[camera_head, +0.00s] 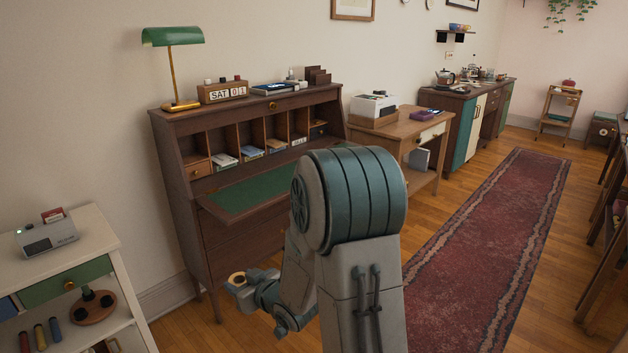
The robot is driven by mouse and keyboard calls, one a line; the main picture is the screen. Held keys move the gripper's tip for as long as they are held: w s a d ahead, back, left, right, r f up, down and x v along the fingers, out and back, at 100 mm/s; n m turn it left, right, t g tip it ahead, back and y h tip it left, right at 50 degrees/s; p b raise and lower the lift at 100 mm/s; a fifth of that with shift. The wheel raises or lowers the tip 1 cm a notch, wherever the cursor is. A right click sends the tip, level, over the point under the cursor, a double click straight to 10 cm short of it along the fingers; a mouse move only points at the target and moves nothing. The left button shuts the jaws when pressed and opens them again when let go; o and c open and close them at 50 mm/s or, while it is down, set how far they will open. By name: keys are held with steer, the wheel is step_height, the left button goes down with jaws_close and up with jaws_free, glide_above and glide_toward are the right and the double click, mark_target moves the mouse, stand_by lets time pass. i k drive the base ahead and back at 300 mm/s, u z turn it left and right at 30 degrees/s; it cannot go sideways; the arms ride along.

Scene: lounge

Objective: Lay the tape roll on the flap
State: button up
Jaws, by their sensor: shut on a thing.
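My gripper (236,285) is at the lower left of my arm, in front of the lower part of the desk. It is shut on a tape roll (237,278), a small ring with a yellowish band and a dark rim. The flap (244,193) of the brown writing desk is folded down and has a green top. My gripper and the tape roll show below and in front of the flap, apart from it. My arm hides the right part of the flap.
The desk's pigeonholes (252,138) hold papers. A green lamp (174,60) and a SAT 01 calendar (223,91) stand on top. A white cabinet (62,257) is at the left, a wooden side table (400,130) at the right. The red rug (480,240) is clear.

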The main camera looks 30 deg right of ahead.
mark_target(265, 186)
steer(key=u, duration=0.7)
steer(key=i, duration=1.2)
steer(key=z, duration=1.05)
steer(key=i, duration=1)
steer(key=z, duration=0.3)
